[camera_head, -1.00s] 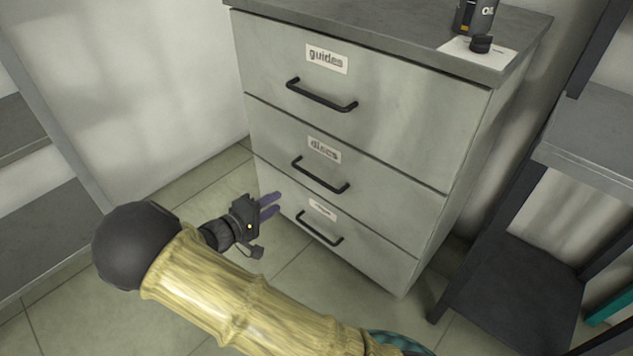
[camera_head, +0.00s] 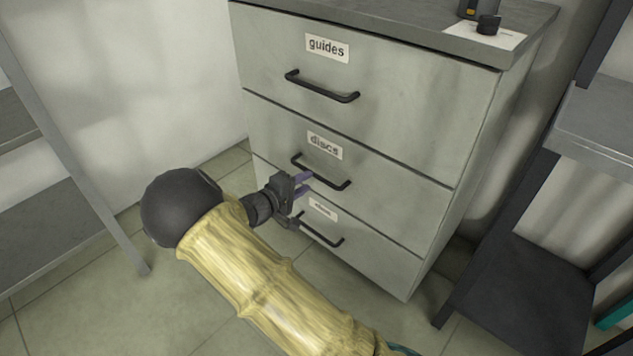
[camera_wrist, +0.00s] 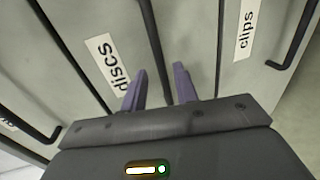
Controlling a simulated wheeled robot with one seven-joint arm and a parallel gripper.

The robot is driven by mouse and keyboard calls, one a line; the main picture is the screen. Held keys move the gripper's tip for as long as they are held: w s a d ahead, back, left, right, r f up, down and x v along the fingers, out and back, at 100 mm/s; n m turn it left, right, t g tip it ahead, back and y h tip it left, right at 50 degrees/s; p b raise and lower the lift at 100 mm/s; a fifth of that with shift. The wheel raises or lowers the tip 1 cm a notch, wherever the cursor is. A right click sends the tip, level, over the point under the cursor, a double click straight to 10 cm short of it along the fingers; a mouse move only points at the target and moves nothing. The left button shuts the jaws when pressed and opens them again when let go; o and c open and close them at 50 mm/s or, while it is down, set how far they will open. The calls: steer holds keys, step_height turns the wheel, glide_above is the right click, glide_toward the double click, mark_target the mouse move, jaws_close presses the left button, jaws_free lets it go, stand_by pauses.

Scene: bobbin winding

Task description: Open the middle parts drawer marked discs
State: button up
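The grey cabinet's middle drawer, labelled discs (camera_head: 324,146), is closed. Its black bar handle (camera_head: 334,182) shows just right of my gripper (camera_head: 308,182), whose purple fingers overlap the handle's left part in the head view. In the wrist view my gripper (camera_wrist: 160,88) is open, and the discs handle (camera_wrist: 151,40) runs between its two fingertips, with the discs label (camera_wrist: 105,68) to the left. I cannot tell whether the fingers reach around the bar or stop short of it.
The guides drawer (camera_head: 400,110) above and the bottom drawer handle (camera_head: 325,236) below are close to my gripper; both drawers are closed. A dark shelf unit (camera_head: 520,290) stands at the right, another shelf (camera_head: 40,235) at the left. The tiled floor before the cabinet is clear.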

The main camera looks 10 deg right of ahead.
mark_target(317, 176)
steer(key=b+x, duration=0.2)
steer(key=x, duration=0.3)
steer(key=shift+w+d, duration=0.25)
steer(key=shift+d, duration=0.1)
jaws_close()
